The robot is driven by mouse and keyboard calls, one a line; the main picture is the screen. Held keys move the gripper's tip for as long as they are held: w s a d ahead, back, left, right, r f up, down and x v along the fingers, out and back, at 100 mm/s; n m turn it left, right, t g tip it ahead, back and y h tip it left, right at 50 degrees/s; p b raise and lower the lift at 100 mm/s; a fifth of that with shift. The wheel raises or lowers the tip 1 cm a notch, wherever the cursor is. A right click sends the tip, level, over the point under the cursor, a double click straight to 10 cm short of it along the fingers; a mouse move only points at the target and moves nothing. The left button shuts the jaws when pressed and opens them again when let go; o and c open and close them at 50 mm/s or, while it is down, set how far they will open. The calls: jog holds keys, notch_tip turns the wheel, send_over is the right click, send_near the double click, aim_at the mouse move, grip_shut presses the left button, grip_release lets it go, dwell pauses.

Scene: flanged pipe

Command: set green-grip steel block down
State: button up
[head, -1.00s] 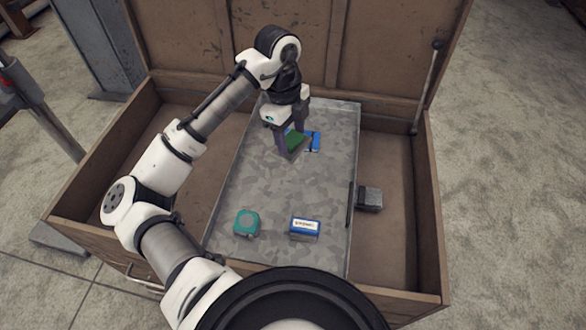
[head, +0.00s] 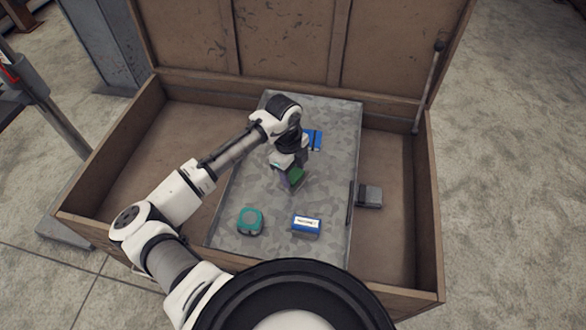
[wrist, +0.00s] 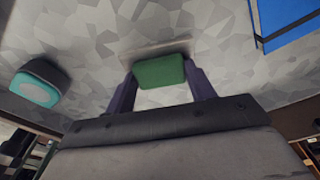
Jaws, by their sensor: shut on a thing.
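The green-grip steel block (head: 296,175) is between the fingers of my gripper (head: 288,180), over the middle of the grey metal tray (head: 245,190). In the wrist view the green grip (wrist: 160,72) sits between the two dark fingers of my gripper (wrist: 161,82), with a strip of the steel part (wrist: 150,50) showing beyond it. My gripper is shut on the block. The block's underside is hidden, so I cannot tell whether it touches the tray.
A teal tape measure (head: 250,221) and a blue-and-white box (head: 306,225) lie at the tray's near end. A blue item (head: 314,139) lies behind the gripper. A grey block (head: 370,196) is right of the tray in the wooden chest (head: 432,200). Bare tray lies around the gripper.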

jog(key=shift+f, duration=0.1)
jog(key=o, duration=1.3)
notch_tip(320, 180, up, 12)
jog(key=a+b, duration=0.1)
jog(key=b, duration=0.1)
jog(key=shift+w+b, duration=0.3)
jog(key=shift+w, duration=0.1)
jog(key=shift+a, duration=0.1)
